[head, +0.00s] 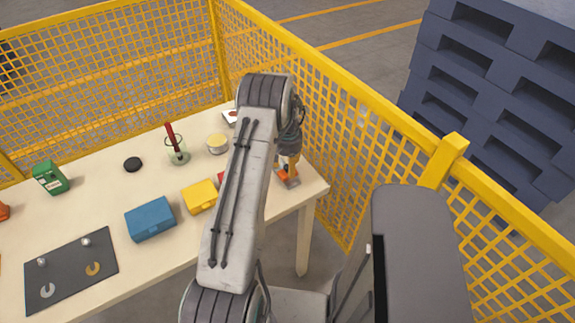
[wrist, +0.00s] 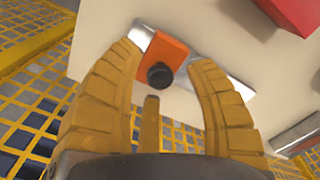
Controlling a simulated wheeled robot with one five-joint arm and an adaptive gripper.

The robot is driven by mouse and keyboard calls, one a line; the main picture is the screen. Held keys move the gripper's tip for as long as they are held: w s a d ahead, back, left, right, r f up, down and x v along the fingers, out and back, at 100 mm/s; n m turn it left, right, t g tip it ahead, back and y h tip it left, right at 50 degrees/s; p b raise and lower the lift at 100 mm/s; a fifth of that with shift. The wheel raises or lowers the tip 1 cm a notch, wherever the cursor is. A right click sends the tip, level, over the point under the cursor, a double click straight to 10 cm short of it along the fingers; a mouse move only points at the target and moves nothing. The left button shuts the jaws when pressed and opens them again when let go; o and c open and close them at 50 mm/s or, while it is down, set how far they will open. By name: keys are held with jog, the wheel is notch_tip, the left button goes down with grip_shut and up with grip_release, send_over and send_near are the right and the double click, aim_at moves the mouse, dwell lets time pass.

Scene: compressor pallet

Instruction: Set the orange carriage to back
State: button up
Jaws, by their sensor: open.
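The orange carriage (wrist: 168,48) with a round black knob (wrist: 160,76) sits on a silver rail (wrist: 225,77) in the wrist view. It is near the rail's upper-left end there, with more bare rail to its right. In the head view the carriage (head: 282,173) and rail (head: 293,183) are at the table's right end, partly hidden by my arm and gripper. My gripper (wrist: 165,58) is open, its yellow fingers on either side of the carriage and knob. I cannot tell whether they touch it. In the head view my gripper (head: 291,163) points down over the rail.
A red block (wrist: 292,12) lies near the rail. The table (head: 105,160) also holds a yellow box (head: 199,196), a blue box (head: 150,219), a green container (head: 50,177) and a dark mat (head: 70,270). A yellow mesh fence (head: 345,150) runs close along the table's right side.

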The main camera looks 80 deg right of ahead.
jog(key=shift+c, duration=0.2)
grip_shut()
dwell(0.3)
